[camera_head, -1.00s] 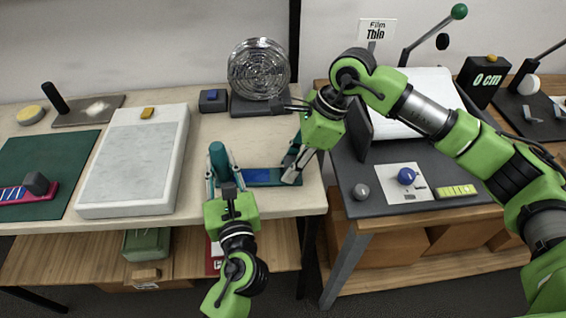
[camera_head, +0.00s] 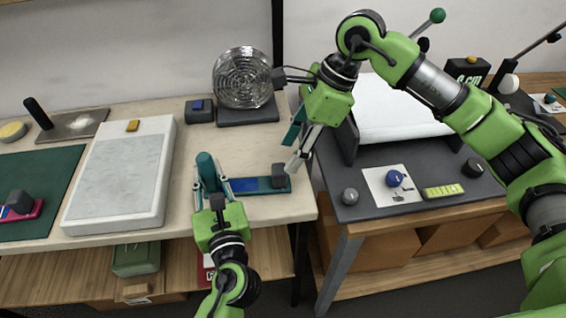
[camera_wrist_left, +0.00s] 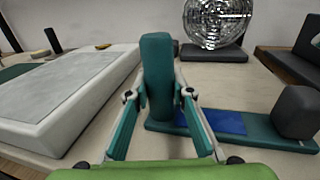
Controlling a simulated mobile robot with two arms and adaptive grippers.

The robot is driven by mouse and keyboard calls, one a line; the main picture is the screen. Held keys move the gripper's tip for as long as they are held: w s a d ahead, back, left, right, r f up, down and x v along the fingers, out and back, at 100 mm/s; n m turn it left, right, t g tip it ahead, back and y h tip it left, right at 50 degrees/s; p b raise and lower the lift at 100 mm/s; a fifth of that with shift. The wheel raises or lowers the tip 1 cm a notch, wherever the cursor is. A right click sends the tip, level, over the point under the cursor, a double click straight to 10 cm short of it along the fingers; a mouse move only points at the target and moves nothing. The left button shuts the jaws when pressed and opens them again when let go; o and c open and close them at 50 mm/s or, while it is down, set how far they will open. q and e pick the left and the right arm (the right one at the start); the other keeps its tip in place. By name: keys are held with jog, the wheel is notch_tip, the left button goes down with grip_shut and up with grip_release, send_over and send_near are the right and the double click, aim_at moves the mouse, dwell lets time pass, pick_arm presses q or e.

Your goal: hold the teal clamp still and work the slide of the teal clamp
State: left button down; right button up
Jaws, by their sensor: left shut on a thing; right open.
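The teal clamp (camera_head: 243,186) lies on the pale table, with a blue strip along its bar. Its upright teal post (camera_head: 205,170) stands at the left end; the post also shows in the left wrist view (camera_wrist_left: 158,75). The dark grey slide block (camera_head: 279,174) sits at the bar's right end, also in the left wrist view (camera_wrist_left: 297,112). My left gripper (camera_head: 211,184) is shut on the teal post from the front, a finger on each side. My right gripper (camera_head: 296,149) is open and empty, above and just right of the slide block, apart from it as far as I can tell.
A white slab (camera_head: 122,180) lies left of the clamp. A ribbed clear disc (camera_head: 243,77) on a dark stand and a small dark box (camera_head: 199,111) stand behind. A gap separates this table from the dark table (camera_head: 400,205) at the right.

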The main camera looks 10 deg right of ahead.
jog(key=shift+v, duration=2.1)
pick_arm(q)
jog(key=c, duration=1.7)
grip_release()
jog(key=shift+s+d, duration=0.1)
jog(key=shift+s, duration=0.05)
